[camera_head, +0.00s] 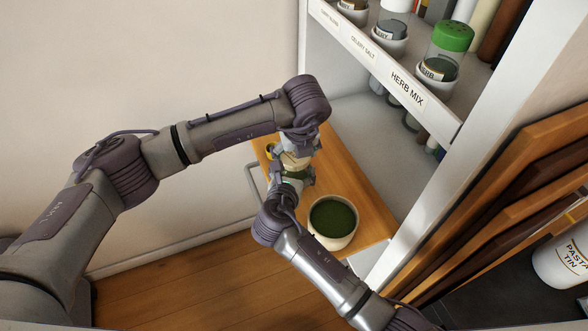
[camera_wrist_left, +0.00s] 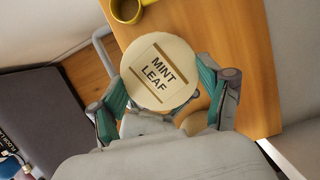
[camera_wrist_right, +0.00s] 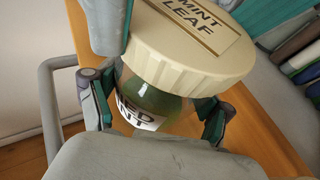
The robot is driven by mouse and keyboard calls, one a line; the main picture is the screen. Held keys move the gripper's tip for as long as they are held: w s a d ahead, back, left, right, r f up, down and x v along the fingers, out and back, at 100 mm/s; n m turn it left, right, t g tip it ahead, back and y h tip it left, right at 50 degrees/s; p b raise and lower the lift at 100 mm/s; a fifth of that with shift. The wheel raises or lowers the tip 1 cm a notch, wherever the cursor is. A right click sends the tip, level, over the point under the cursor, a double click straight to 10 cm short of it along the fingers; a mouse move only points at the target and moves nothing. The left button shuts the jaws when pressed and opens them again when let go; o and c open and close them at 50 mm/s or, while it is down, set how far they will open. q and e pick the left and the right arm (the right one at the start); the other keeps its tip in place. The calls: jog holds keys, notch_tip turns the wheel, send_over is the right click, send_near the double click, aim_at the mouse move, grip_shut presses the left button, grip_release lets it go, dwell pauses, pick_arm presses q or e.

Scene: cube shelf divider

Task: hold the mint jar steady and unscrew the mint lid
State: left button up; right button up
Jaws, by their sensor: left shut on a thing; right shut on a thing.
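The mint jar (camera_wrist_right: 150,98) is green glass with a white label, seen in the right wrist view. Its wide cream mint lid (camera_wrist_left: 158,72), marked MINT LEAF, sits on top of it and also shows in the right wrist view (camera_wrist_right: 185,60). My left gripper (camera_head: 297,150) comes from above and is shut on the lid, one finger on each side. My right gripper (camera_head: 290,186) is shut around the jar's body below the lid. In the head view both grippers hide most of the jar. I cannot tell whether the lid's thread is loose.
A pale bowl of green herbs (camera_head: 333,218) stands on the wooden board (camera_head: 374,215) close to my right gripper. A white shelf (camera_head: 405,92) with labelled jars, one green-capped (camera_head: 453,37), rises behind. Wooden boards (camera_head: 500,195) lean at the right. A yellow cup (camera_wrist_left: 128,10) shows in the left wrist view.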

pick_arm(q)
jog(key=shift+d+n, duration=0.1)
jog(key=shift+n, duration=0.6)
pick_arm(e)
jog(key=shift+r, duration=0.1)
pick_arm(q)
jog(key=shift+r, duration=1.05)
jog(key=shift+r, duration=2)
pick_arm(e)
jog(key=o, duration=1.2)
jog(key=v, duration=1.2)
